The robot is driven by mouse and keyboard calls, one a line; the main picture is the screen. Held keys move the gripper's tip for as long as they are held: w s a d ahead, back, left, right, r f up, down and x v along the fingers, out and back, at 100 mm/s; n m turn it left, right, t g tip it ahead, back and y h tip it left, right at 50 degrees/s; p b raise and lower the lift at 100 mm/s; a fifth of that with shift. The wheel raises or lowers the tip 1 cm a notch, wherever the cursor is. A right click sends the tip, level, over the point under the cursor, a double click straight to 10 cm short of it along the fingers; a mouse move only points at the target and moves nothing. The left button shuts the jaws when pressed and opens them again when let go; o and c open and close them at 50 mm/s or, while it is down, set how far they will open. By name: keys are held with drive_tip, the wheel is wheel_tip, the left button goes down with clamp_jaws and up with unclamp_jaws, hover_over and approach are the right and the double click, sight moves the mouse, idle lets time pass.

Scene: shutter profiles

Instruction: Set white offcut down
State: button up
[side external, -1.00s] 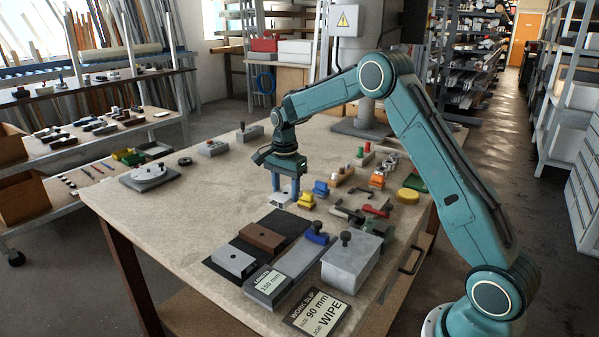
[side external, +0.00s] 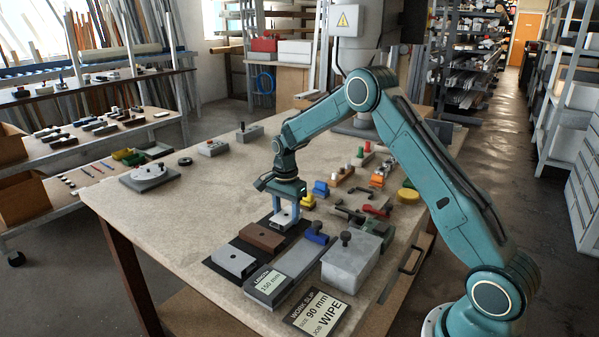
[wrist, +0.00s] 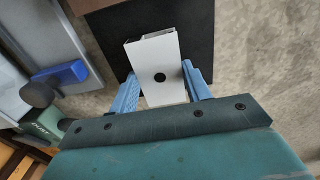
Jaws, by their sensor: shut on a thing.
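The white offcut (side external: 284,219) is a short, pale hollow profile with a dark round hole in its top, seen clearly in the wrist view (wrist: 155,65). My gripper (side external: 285,211) is shut on it, with the blue fingers on its two sides. The offcut is over the far end of the black mat (wrist: 197,35). Its near end overlaps the mat's edge in the wrist view. I cannot tell whether it touches the mat.
A brown profile (side external: 262,237) and a grey profile (side external: 233,262) lie along the mat. Beside it are a grey fixture with a blue block (side external: 316,234) and a grey box with a knob (side external: 352,259). The table's left side is mostly clear.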

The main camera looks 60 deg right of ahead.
drive_tip(key=shift+f, duration=0.1)
drive_tip(key=o, duration=1)
wheel_tip(320, 180, up, 12)
drive_tip(key=shift+r, duration=0.15)
idle(0.3)
idle(0.5)
